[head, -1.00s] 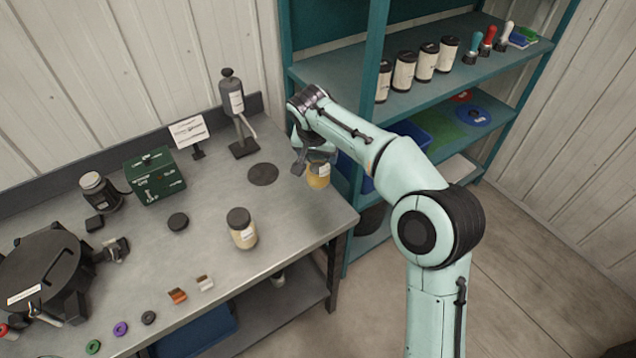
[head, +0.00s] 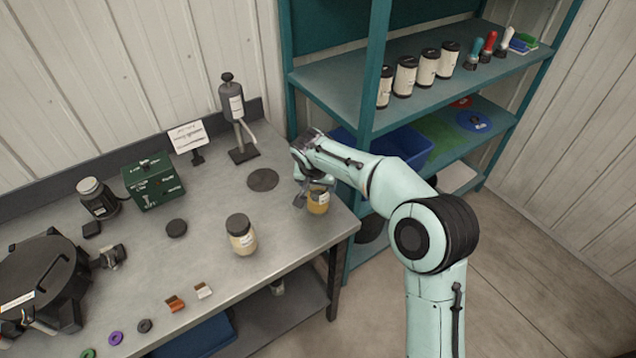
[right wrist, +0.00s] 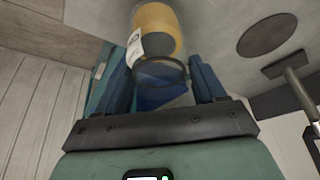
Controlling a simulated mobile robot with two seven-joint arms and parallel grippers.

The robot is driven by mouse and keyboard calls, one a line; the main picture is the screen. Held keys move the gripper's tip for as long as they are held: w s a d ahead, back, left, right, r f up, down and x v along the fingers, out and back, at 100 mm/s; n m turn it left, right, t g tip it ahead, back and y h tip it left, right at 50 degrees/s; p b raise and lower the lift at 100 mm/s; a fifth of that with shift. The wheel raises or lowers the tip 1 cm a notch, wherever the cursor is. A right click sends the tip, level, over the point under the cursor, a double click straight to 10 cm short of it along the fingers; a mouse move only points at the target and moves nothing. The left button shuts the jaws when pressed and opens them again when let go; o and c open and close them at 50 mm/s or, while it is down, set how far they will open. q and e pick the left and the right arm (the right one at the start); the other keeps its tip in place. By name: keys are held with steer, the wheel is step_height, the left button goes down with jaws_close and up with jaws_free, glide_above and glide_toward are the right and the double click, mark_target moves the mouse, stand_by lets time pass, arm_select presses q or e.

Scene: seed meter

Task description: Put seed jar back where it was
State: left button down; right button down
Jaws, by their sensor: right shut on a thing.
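My right gripper (head: 309,190) is shut on a glass jar of yellow seed (head: 319,203) with a white label. It holds the jar at the right end of the grey bench (head: 300,235). The gripper hides the jar's top, and I cannot tell if its base touches the bench. In the right wrist view the jar (right wrist: 158,35) sits between the two fingers (right wrist: 163,85). A second jar (head: 241,238), with pale contents and a black lid, stands on the bench to the left. A dark round mat (head: 263,180) lies bare left of the held jar. My left gripper is out of view.
A dispenser stand (head: 238,120), a sign (head: 188,138) and a green box (head: 153,182) stand along the back. A black round machine (head: 45,275) is at left. The teal shelf (head: 430,95) with several lidded jars stands close right of the bench.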

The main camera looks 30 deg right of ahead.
steer(key=shift+c, duration=0.5)
jaws_free()
steer(key=shift+f, duration=0.1)
steer(key=shift+r, duration=0.25)
steer(key=v, duration=1.2)
steer(key=shift+p, duration=0.3)
steer(key=shift+f, duration=0.1)
